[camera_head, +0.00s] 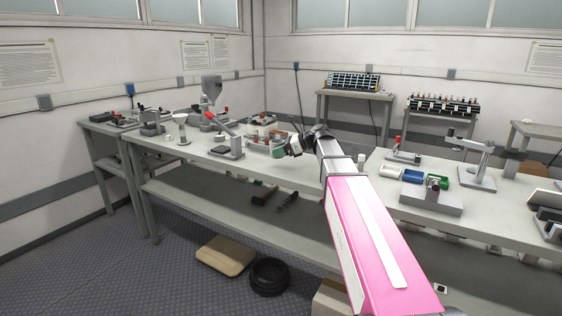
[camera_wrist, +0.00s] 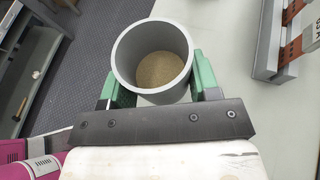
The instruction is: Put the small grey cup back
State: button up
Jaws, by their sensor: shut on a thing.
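The small grey cup (camera_wrist: 120,66) is round and open at the top, with brown grainy material inside, seen in the wrist view. My gripper (camera_wrist: 153,88) has green fingers, one on each side of the cup, and is shut on it. The cup's mouth faces the wrist camera. In the head view my gripper (camera_head: 284,150) is at the far end of my pink arm, over the front part of the left workbench. The cup is too small and covered to make out clearly there. I cannot tell whether its base touches the bench.
The left workbench (camera_head: 190,152) carries a red-handled press (camera_head: 226,142), a funnel stand (camera_head: 182,132) and several small parts behind my gripper. The right bench (camera_head: 400,205) holds blue and green bins. In the wrist view a grey and red fixture (camera_wrist: 280,40) stands close at right.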

aim_at(281, 167)
jog(key=shift+w+d+f, duration=0.3)
jog(key=shift+d, duration=0.05)
jog(key=shift+f, duration=1.95)
jog(key=shift+f, duration=0.1)
jog(key=o, duration=1)
jog(key=v, duration=1.2)
